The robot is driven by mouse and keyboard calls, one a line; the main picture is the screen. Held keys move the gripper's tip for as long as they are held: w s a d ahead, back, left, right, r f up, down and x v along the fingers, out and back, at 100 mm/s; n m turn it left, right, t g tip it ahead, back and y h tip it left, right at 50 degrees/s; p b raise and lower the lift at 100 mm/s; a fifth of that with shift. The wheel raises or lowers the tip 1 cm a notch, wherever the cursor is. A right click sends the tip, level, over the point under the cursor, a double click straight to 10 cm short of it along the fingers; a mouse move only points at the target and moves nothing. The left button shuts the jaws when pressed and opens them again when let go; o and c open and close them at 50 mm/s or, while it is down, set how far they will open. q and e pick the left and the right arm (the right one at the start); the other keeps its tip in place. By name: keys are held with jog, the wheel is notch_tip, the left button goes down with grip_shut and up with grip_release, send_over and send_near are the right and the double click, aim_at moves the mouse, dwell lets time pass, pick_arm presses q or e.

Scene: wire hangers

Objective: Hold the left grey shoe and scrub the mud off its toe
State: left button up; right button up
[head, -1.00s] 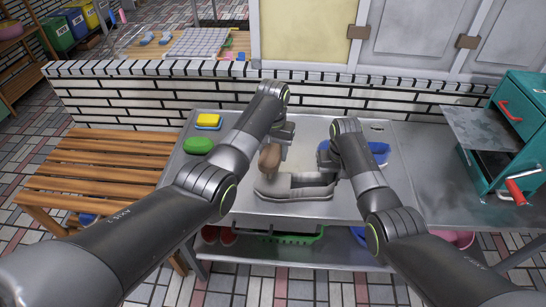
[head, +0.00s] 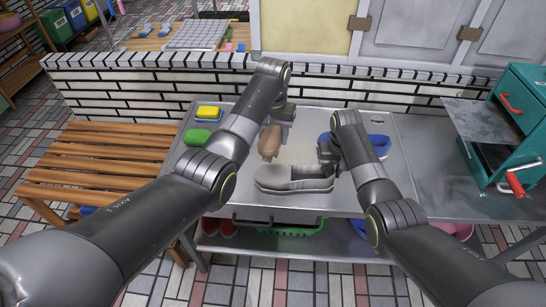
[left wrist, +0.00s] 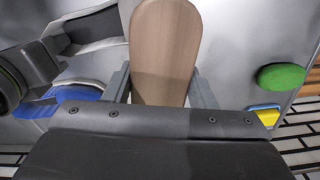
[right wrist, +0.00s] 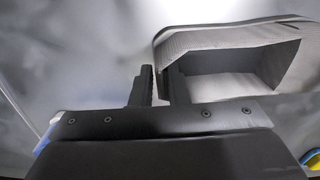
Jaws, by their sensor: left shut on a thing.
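The grey shoe (head: 292,181) lies on the metal table with its rounded closed end to the left and its opening to the right; it also shows in the right wrist view (right wrist: 225,38). No mud patch can be made out. My left gripper (head: 277,123) is shut on a brush with a brown wooden back (head: 270,139), held just behind the shoe's left end and apart from it. The brush back fills the middle of the left wrist view (left wrist: 165,50). My right gripper (head: 325,152) is at the shoe's right end, its fingers apart, one overlapping the shoe's rim (right wrist: 158,85).
A green item (head: 196,138) and a yellow sponge (head: 208,112) lie at the table's left edge. A teal cabinet (head: 521,125) stands right, a slatted bench (head: 100,165) left. The table front is clear.

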jog(key=o, duration=0.3)
jog(key=shift+r, duration=0.1)
